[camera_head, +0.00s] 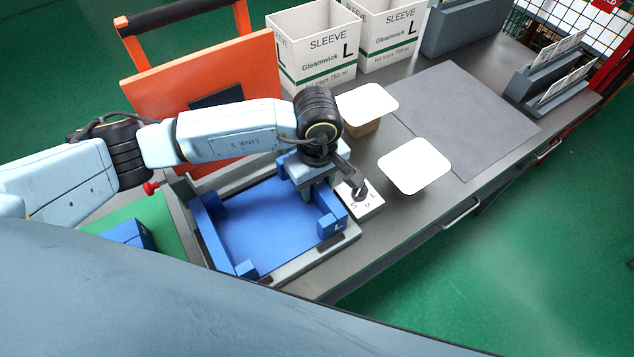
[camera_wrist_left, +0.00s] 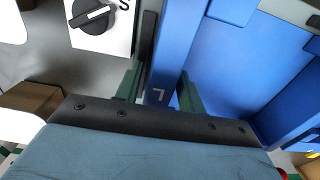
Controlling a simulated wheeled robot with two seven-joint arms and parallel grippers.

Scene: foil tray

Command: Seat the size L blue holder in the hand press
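The blue holder (camera_head: 262,222), marked L, lies flat in the grey frame of the hand press (camera_head: 312,262). I cannot tell whether it is fully down. My left gripper (camera_head: 318,187) is over the holder's right side, near the size dial. In the left wrist view its green fingers (camera_wrist_left: 160,88) stand on either side of a blue upright (camera_wrist_left: 170,50) marked L. Whether they press on it I cannot tell. The white size dial block (camera_head: 362,203), with a black knob and the letters S, M and L, stands right beside the press. My right gripper is out of view.
A smaller blue piece (camera_head: 130,234) lies on a green mat (camera_head: 160,218) at left. An orange panel (camera_head: 205,85) stands behind the press. White sleeve boxes (camera_head: 312,50) stand at the back.

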